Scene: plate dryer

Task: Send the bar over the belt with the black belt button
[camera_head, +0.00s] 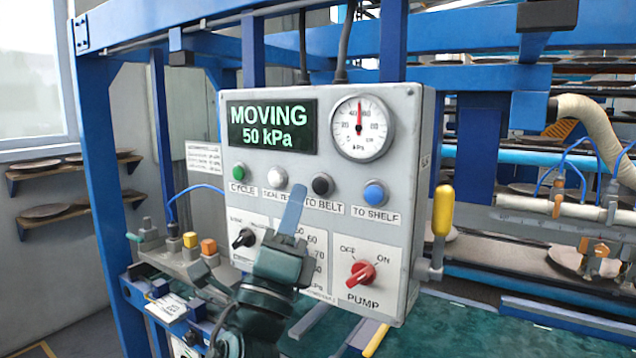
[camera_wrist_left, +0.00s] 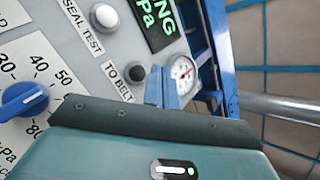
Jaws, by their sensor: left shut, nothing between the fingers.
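The black TO BELT button (camera_head: 322,184) sits on the grey control panel (camera_head: 410,130), between a white button and a blue TO SHELF button (camera_head: 374,194). My left gripper (camera_head: 296,196) is shut and empty, its blue fingers in front of the panel just left of the black button. In the left wrist view the black button (camera_wrist_left: 137,73) shows beside the fingertips (camera_wrist_left: 165,88); I cannot tell whether they touch. The panel display (camera_head: 271,126) reads MOVING, 50 kPa. The pale bar (camera_head: 530,205) with hoses and fittings is at right. My right gripper is out of view.
A red PUMP knob (camera_head: 362,272) and a yellow-handled lever (camera_head: 443,212) are at the panel's lower right. The gauge (camera_head: 361,128) needle points nearly straight up. Blue frame posts (camera_head: 110,180) stand left. A green surface (camera_head: 440,330) lies below, and round plates lie on racks.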

